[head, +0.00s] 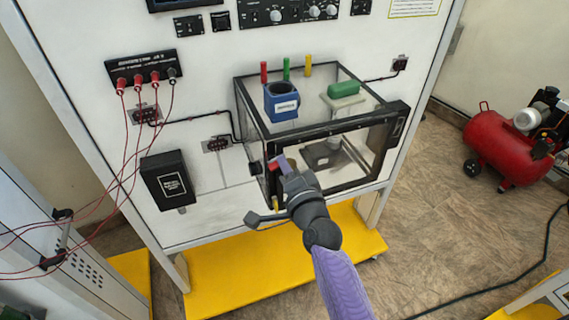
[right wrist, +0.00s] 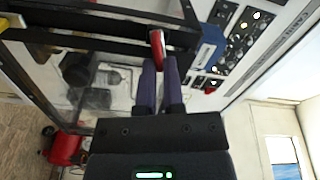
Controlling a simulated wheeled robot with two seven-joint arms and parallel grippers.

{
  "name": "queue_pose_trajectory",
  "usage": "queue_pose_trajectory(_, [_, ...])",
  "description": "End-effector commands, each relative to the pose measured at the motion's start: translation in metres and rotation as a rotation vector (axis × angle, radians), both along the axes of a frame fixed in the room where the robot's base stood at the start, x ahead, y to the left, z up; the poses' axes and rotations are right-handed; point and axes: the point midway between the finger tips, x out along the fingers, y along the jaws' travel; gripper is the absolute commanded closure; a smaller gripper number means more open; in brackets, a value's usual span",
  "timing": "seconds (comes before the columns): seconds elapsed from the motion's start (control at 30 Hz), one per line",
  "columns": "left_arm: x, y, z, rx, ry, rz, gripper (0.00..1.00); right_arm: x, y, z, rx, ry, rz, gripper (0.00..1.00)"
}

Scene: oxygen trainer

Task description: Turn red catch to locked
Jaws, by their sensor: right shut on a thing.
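The clear box (head: 330,131) with a black frame is mounted on the white panel. The red catch (head: 273,164) is at its front left edge, partly hidden by my right gripper (head: 277,169). In the right wrist view the red catch (right wrist: 157,48) lies at the fingertips of my right gripper (right wrist: 160,66), against the dark frame bar. The two purple fingers are closed on it with a narrow gap between them. I cannot tell whether the catch is at locked. My left gripper is not in view.
A blue container (head: 282,102) and a green block (head: 343,89) sit on the box top, near upright red, green and yellow pegs. A black box (head: 168,180) and red cables (head: 127,130) are to the left. A red compressor (head: 500,145) stands on the right floor.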

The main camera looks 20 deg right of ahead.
Motion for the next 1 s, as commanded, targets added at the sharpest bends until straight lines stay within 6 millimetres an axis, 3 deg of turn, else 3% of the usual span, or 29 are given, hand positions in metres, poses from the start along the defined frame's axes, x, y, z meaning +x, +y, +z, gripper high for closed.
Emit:
queue_pose_trajectory(0.5, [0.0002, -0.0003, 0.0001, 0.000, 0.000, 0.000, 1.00, 0.0001, -0.0013, -0.0051, 0.295, 0.009, -0.001, 1.00])
queue_pose_trajectory(1.0, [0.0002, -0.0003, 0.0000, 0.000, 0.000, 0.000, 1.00, 0.0000, -0.0012, -0.0061, 0.344, 0.011, -0.001, 1.00])
